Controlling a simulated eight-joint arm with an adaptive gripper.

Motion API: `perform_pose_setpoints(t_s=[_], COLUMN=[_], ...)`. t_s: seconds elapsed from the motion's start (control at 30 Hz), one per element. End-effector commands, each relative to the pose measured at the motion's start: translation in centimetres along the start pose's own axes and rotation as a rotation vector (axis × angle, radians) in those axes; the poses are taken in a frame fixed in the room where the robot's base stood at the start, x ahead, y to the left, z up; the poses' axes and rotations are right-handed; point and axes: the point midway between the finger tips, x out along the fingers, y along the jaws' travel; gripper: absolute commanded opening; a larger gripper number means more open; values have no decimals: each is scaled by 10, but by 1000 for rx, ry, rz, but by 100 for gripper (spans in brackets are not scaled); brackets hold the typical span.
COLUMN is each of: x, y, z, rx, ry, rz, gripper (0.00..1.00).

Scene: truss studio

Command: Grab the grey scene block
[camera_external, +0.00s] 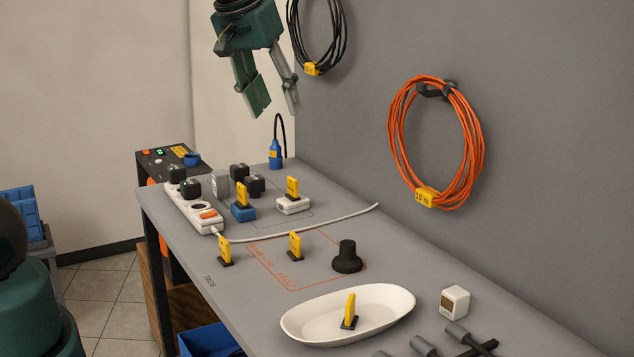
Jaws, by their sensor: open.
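A small light-grey block (219,184) stands upright at the far end of the grey table (330,215), beside the white power strip. It is the thing that best fits the grey scene block, but it is small in the view and partly crowded by its neighbours. My gripper (277,108) hangs in the air above the far end of the table, fingers pointing down. Its two fingers are apart with nothing between them. It is well above the grey block and to its right in the picture.
A power strip (192,208) with black plugs, a blue block (243,212) and a white block (293,205) with yellow tags surround the grey block. A black knob (347,258), white oval dish (300,322) and white cube (454,303) stand nearer. A wall rises along the right.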

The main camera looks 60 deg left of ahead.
Motion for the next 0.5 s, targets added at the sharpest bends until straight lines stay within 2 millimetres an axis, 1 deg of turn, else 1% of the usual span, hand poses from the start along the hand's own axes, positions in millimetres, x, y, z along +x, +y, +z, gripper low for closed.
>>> perform_pose_setpoints(t_s=[0.03, 0.1, 0.37, 0.5], x=[5, 12, 39, 56], y=[-6, -13, -44, -63], z=[-10, -22, -62, -84], rx=[-20, -48, -149, -204], ry=[-7, -16, -54, -72], rz=[-7, -15, -47, -64], gripper=[41, 41, 41, 41])
